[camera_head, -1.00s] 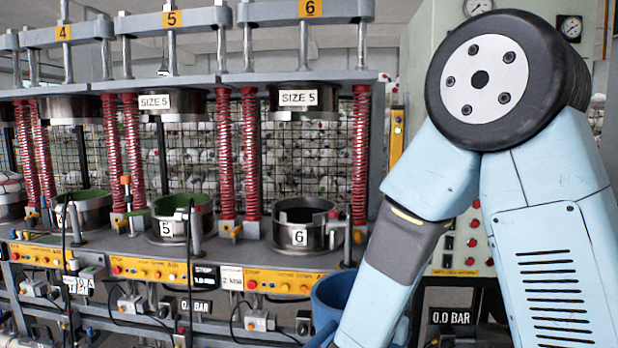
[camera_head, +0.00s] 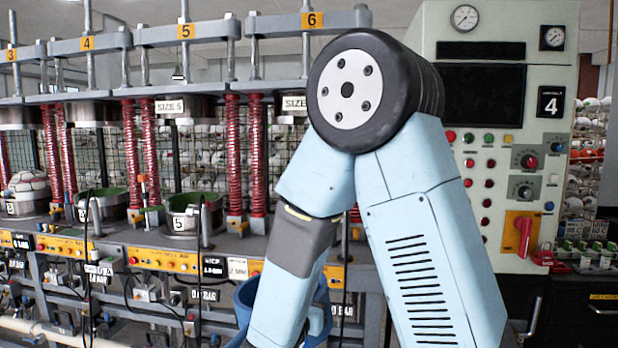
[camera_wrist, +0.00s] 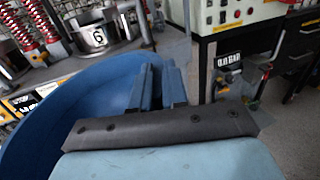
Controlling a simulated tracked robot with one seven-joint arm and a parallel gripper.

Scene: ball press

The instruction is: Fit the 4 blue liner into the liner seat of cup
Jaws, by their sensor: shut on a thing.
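My gripper (camera_wrist: 162,88) shows in the wrist view with two blue-grey fingers close together, shut on the blue liner (camera_wrist: 55,125). The liner is a large, curved blue shell that spreads to the left of the fingers. In the head view, part of the liner (camera_head: 243,300) shows behind my forearm, low in front of the presses; my gripper is hidden there. Cup 6 (camera_wrist: 97,37) stands on the press bench beyond the liner in the wrist view, apart from it. My arm hides it in the head view. Cup 5 (camera_head: 183,224) has a green inside.
Another cup with a green rim (camera_head: 110,207) and a cup with a ball (camera_head: 27,190) stand further left. Red springs (camera_head: 257,150) flank the press stations. A control cabinet (camera_head: 560,100) with a "4" placard stands right. Floor (camera_wrist: 295,120) shows clear at the wrist view's right.

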